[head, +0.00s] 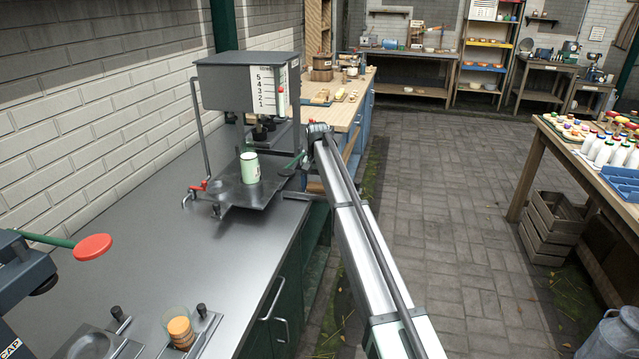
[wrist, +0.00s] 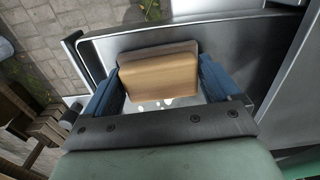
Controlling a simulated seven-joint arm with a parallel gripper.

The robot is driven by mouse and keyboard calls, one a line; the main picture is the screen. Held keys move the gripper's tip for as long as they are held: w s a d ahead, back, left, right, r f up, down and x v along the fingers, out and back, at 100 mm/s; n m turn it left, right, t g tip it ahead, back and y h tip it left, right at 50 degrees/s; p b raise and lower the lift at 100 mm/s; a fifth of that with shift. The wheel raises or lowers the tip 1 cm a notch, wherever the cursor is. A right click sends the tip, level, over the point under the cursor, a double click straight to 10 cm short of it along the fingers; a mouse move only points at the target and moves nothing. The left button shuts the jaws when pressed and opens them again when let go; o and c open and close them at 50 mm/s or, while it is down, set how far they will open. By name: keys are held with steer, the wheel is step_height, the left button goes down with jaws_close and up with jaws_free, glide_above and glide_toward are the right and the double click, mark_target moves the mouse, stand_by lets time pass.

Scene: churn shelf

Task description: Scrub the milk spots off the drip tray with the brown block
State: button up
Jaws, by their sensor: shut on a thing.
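In the wrist view, my gripper (wrist: 160,84) has its two blue fingers closed on the sides of the brown block (wrist: 160,76). The block has a greyish layer along its far edge. It lies over the drip tray (wrist: 92,58), a dark grey metal pan with a raised, paler rim. Several white milk spots (wrist: 155,103) show on the tray on the near side of the block. The block covers part of the tray. I cannot tell whether the block touches the tray floor. In the head view, my arm hides the gripper and the block.
In the head view, a grey dispenser (head: 240,82) with a number scale stands on the steel counter (head: 120,240). A pale green can (head: 250,168) stands on a dark plate (head: 235,196) before it. A red-handled tap (head: 197,187) is at the left. The paved floor is right of the counter.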

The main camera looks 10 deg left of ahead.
steer(key=shift+w, duration=3.75)
steer(key=shift+s+d, duration=0.3)
steer(key=shift+s, duration=3.75)
steer(key=shift+w, duration=4)
step_height(320, 180, up, 3)
steer(key=shift+s+f, duration=0.15)
steer(key=shift+f, duration=0.05)
step_height(320, 180, up, 6)
steer(key=shift+f, duration=0.15)
